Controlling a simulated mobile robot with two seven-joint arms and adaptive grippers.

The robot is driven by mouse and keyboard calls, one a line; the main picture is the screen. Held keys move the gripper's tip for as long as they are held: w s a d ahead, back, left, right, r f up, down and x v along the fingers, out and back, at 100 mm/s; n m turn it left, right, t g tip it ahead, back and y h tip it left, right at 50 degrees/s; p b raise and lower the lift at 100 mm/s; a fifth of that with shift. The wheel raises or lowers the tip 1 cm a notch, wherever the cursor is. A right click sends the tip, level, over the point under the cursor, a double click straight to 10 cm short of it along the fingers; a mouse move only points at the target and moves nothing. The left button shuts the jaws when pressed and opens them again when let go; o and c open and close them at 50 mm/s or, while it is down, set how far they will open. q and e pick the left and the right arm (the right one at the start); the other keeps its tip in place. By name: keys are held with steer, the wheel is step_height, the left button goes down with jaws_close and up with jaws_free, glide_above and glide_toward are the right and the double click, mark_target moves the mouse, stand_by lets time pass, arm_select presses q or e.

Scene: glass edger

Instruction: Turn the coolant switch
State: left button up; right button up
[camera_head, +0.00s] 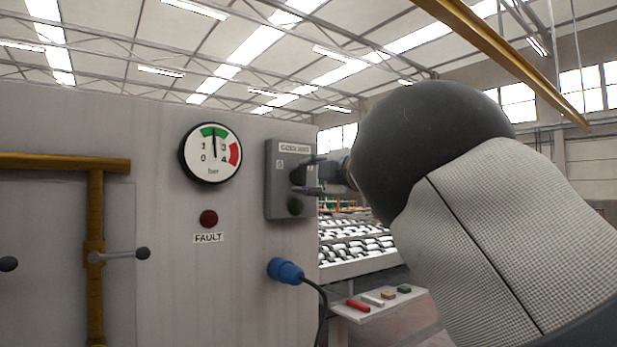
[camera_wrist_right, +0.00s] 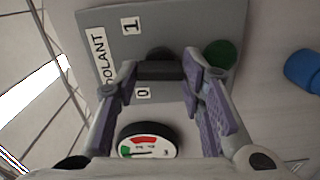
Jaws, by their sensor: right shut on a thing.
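The coolant switch box (camera_head: 276,203) is grey and mounted at the right edge of the pale machine panel, with a label plate on top and a green round part (camera_head: 295,206) below. In the right wrist view the box (camera_wrist_right: 190,25) shows a COOLANT label and the marks 0 and 1. Its dark switch knob (camera_wrist_right: 160,70) lies between the fingertips of my right gripper (camera_wrist_right: 161,77). The right gripper (camera_head: 308,178) is shut on the knob, partly hiding it. The knob's exact pointing direction is hard to tell. My left gripper is not in view.
A pressure gauge (camera_head: 210,153), a red FAULT lamp (camera_head: 208,218) and a blue plug (camera_head: 286,271) with a black cable are on the panel. Yellow pipework (camera_head: 95,215) is at left. A small shelf (camera_head: 405,298) with several coloured blocks and a roller table (camera_head: 352,250) stand beyond.

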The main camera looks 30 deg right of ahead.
steer(key=n, duration=0.4)
steer(key=shift+n, duration=0.3)
steer(key=n, duration=0.4)
steer(key=shift+r, duration=0.1)
steer(key=shift+n, duration=0.4)
steer(key=o, duration=1.1)
steer(key=shift+o, duration=0.2)
steer(key=s, duration=1.2)
steer(key=shift+d, duration=0.45)
